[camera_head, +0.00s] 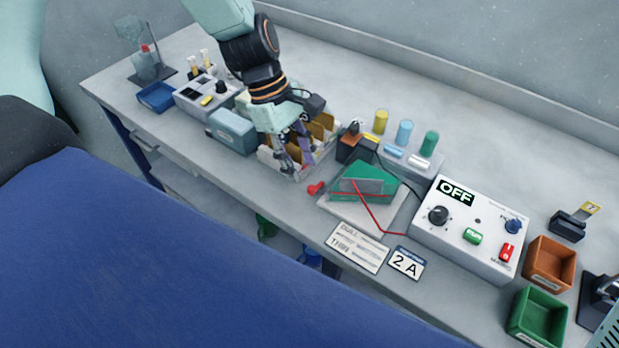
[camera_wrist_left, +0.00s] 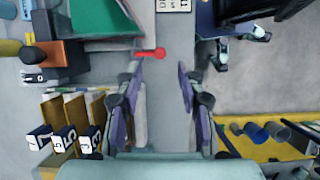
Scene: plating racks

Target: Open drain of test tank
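The test tank is a green-topped block (camera_head: 362,184) on a pale base, with a red wire across it. It also shows at the upper left in the left wrist view (camera_wrist_left: 100,18). A red drain handle (camera_head: 315,188) sticks out from its near left side. In the left wrist view the handle (camera_wrist_left: 152,54) lies just beyond my fingertips, roughly between their lines, not touched. My left gripper (camera_head: 294,170) is open and empty, beside the plate rack; it also shows in the wrist view (camera_wrist_left: 158,80). I see no right gripper that I can make out.
A rack of brown plates (camera_head: 322,126) stands right beside my left gripper. A control box (camera_head: 471,225) reading OFF is right of the tank. Sign cards (camera_head: 357,246) lie at the bench's front edge. Orange (camera_head: 550,262) and green (camera_head: 538,315) trays sit further right.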

